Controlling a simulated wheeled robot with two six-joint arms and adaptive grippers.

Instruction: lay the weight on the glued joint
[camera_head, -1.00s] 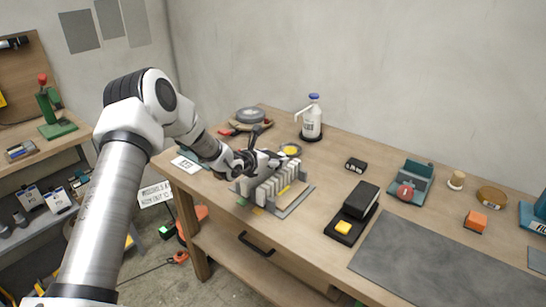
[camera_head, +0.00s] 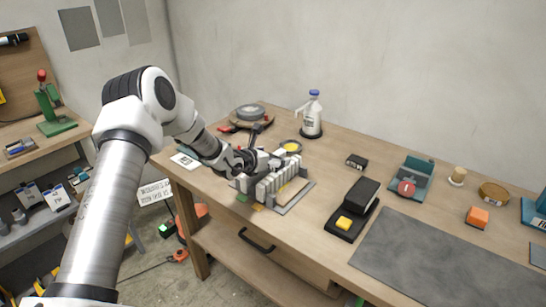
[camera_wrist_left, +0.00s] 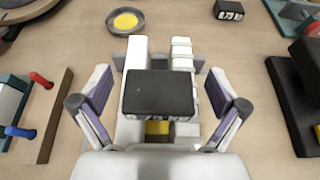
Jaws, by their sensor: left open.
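My left gripper (camera_head: 262,161) is over a jig of white upright pieces (camera_head: 268,188) on the bench. In the left wrist view its two fingers (camera_wrist_left: 159,92) stand wide apart. A dark flat block (camera_wrist_left: 158,94), which looks like the weight, lies between them on top of the white pieces, with a gap on each side. A small yellow piece (camera_wrist_left: 158,128) shows just below the block. The glued joint itself is not clearly visible; the block and gripper cover the middle of the jig. My right gripper is out of view.
A white pump bottle (camera_head: 312,118) and a dish with yellow contents (camera_head: 291,146) stand behind the jig. A black tool with a yellow button (camera_head: 354,208) and a grey mat (camera_head: 440,255) lie to the right. The bench edge is close in front.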

